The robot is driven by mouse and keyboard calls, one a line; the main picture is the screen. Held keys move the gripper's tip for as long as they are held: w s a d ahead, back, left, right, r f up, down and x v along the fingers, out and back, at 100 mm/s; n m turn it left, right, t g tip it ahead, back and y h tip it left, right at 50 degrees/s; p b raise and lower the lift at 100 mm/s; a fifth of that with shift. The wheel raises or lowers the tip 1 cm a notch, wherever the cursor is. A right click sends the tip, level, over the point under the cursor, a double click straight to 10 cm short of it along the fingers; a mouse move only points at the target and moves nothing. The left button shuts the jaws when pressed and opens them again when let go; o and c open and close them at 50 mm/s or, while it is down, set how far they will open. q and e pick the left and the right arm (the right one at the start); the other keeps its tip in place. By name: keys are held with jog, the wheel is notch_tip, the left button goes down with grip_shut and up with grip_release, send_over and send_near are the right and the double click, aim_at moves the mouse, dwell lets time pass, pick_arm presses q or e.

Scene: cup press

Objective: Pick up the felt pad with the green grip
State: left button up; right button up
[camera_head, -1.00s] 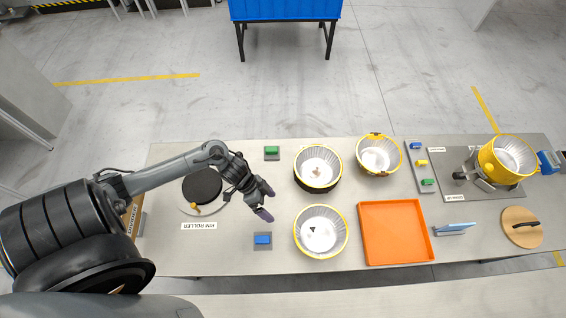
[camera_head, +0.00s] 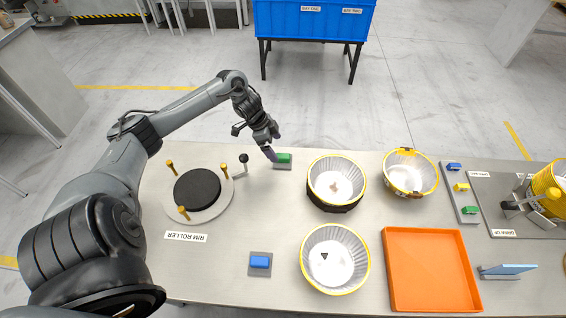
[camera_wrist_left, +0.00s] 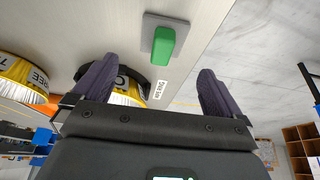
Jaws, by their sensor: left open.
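The felt pad with the green grip (camera_head: 284,158) sits on a small grey base near the far edge of the table. In the left wrist view its green grip (camera_wrist_left: 164,46) shows on the grey plate, beyond the fingertips and between them. My left gripper (camera_head: 273,146) is open and empty, just beside and above the green grip, apart from it. In the left wrist view the two purple fingers (camera_wrist_left: 155,85) are spread wide. My right gripper is not in view.
A basket (camera_head: 337,205) in a dark ring stands right of the pad. Another basket (camera_head: 335,285) and a blue-grip pad (camera_head: 260,262) are nearer. The rim roller (camera_head: 222,208) is at left, an orange tray (camera_head: 402,300) at right. Bare table lies between the two pads.

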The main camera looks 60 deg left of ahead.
aim_at(282, 156)
pick_arm(q)
jog(key=x, duration=0.2)
jog(key=shift+w+d+f, duration=0.1)
jog(key=shift+f, duration=0.15)
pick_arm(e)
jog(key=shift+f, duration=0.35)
pick_arm(q)
jog(key=shift+b+x, duration=1.1)
jog(key=shift+x, duration=1.6)
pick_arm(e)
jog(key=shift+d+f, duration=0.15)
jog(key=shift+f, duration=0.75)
pick_arm(q)
jog(key=shift+w+r, duration=0.1)
jog(key=shift+c, duration=0.2)
jog(key=c, duration=1)
jog(key=shift+c, duration=0.2)
jog(key=shift+r, duration=0.1)
